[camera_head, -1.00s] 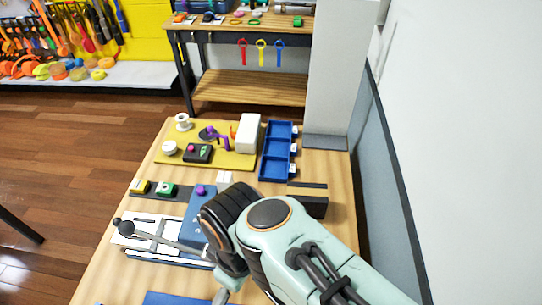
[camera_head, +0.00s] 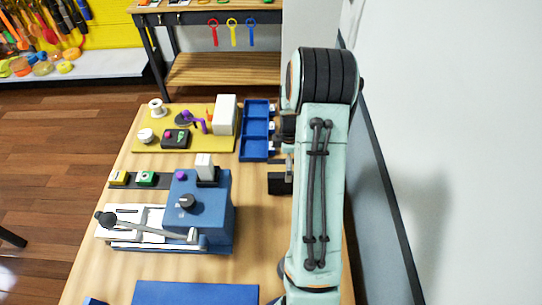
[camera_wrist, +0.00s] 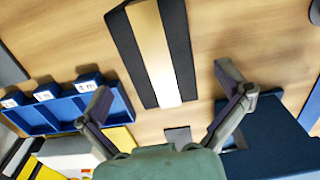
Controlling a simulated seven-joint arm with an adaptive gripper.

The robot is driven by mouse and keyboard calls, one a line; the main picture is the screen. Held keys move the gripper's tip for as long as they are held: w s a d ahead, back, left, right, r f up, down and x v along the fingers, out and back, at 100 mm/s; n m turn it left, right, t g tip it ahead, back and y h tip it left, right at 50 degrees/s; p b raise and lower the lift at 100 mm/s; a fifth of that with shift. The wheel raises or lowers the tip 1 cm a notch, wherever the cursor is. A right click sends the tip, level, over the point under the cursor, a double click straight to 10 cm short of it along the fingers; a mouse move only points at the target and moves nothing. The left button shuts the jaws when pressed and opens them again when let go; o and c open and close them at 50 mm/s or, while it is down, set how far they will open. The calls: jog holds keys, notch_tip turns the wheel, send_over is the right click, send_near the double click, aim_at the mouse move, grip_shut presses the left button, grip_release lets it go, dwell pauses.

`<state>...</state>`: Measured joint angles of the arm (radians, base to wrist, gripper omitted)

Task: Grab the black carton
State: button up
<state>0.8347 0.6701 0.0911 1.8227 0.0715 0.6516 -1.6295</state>
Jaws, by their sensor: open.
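The black carton (camera_wrist: 127,50) is a long dark box with a tan band along its top. In the wrist view it lies on the wooden table at top centre, its near end just ahead of the gap between my fingers. In the head view only a dark part of the carton (camera_head: 280,184) shows beside my arm, which hides the rest. My gripper (camera_wrist: 168,97) is open and empty, with one finger to each side of the carton's line. I cannot tell its height above the carton. In the head view my arm mostly hides the gripper.
A blue three-part tray (camera_head: 256,156) stands just beyond and left of the carton. A blue machine with a lever (camera_head: 218,205) stands to the left. A yellow board (camera_head: 150,124) with small items lies at the far left. A wall runs along the right side.

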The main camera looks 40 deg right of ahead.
jog(key=shift+s+d+f, duration=0.2)
jog(key=shift+f, duration=0.1)
notch_tip(320, 180, down, 6)
jog(key=c, duration=1.1)
